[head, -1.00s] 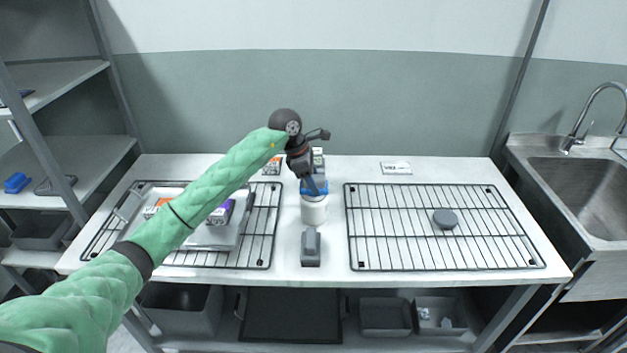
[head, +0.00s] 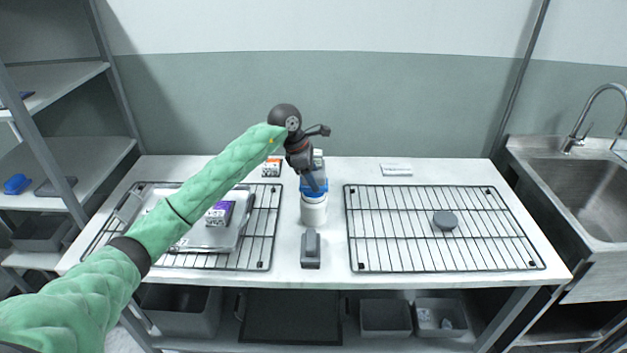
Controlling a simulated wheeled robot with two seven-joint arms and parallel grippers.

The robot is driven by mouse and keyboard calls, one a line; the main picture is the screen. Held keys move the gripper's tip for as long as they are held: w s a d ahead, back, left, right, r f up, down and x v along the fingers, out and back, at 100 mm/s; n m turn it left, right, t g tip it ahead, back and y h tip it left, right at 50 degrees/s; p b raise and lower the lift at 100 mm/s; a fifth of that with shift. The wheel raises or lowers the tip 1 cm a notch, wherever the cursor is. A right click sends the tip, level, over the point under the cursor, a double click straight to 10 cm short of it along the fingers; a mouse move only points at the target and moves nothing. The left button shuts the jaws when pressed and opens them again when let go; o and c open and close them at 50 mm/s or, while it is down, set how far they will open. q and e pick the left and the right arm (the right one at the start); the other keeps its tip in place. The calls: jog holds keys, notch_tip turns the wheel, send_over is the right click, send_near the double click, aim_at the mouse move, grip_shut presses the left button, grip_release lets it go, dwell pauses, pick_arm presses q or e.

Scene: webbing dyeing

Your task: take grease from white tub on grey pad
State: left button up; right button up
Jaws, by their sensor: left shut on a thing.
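The white tub (head: 314,211) stands upright near the middle of the table, between the two racks. My left gripper (head: 314,188) points down at its top, with its fingers at the tub's mouth, where blue shows around them. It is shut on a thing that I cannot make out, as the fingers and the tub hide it. I cannot tell whether the fingers touch the tub. No separate grey pad shows clearly. A grey block with a raised top (head: 310,248) lies in front of the tub. My right gripper is out of view.
A wire rack (head: 375,235) on the right bears a round grey lid-like disc (head: 445,219). My left arm crosses the left rack (head: 262,225), whose tray (head: 228,240) bears a purple-and-white box (head: 219,213). A small white card (head: 396,169) lies at the back. A sink (head: 590,190) is at right.

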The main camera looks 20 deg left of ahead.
aim_at(320, 174)
pick_arm(q)
jog(key=shift+r+p, duration=0.3)
jog(key=shift+r, duration=2.3)
